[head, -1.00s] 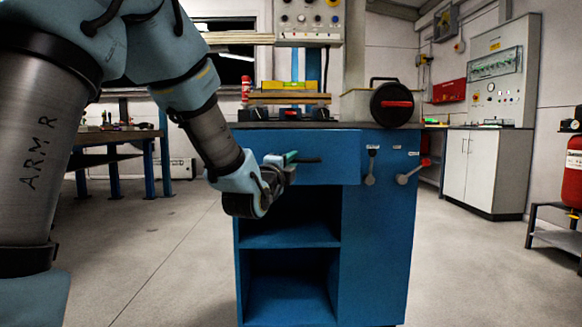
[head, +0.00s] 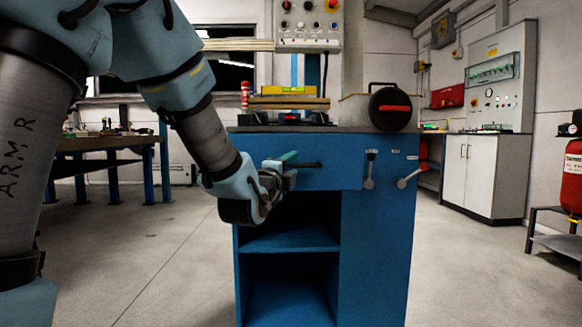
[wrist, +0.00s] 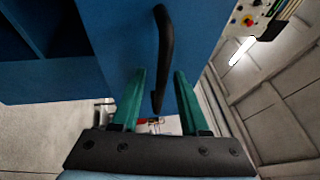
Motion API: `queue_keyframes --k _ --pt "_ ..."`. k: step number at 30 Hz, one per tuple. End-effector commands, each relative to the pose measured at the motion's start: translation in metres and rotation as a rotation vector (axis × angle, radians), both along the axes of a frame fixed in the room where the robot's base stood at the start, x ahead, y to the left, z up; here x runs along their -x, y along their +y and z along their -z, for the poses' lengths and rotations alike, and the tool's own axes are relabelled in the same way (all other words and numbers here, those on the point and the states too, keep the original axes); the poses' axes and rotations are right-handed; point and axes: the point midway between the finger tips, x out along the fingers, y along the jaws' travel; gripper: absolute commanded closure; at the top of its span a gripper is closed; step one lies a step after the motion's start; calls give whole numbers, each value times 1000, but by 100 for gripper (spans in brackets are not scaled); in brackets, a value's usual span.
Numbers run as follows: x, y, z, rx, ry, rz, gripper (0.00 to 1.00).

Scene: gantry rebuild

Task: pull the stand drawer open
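The blue stand (head: 378,235) is in front of me, with its drawer (head: 335,178) at the upper left, above two open shelves. A black bar handle (head: 308,164) is on the drawer front; its left part is hidden by my gripper in the head view. My gripper (head: 290,157) is at the handle's left end. In the wrist view, its two green fingers (wrist: 160,73) are apart, and the near end of the handle (wrist: 164,45) shows between them. I cannot tell whether they touch it. The drawer looks shut or nearly so.
Two grey levers (head: 369,170) are on the stand's front, right of the drawer. A dark round-ended case (head: 390,108) and a yellow level (head: 290,90) are on top. A workbench (head: 110,141) stands at left, a white cabinet (head: 470,175) at right.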

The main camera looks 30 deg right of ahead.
Motion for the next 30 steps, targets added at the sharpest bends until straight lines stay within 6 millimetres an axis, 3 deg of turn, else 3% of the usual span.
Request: queue_keyframes --k 10,22,30 --pt "5 5 0 0 0 1 55" --pt "57 62 13 -2 0 1 55" --pt "70 77 19 2 -2 0 55"
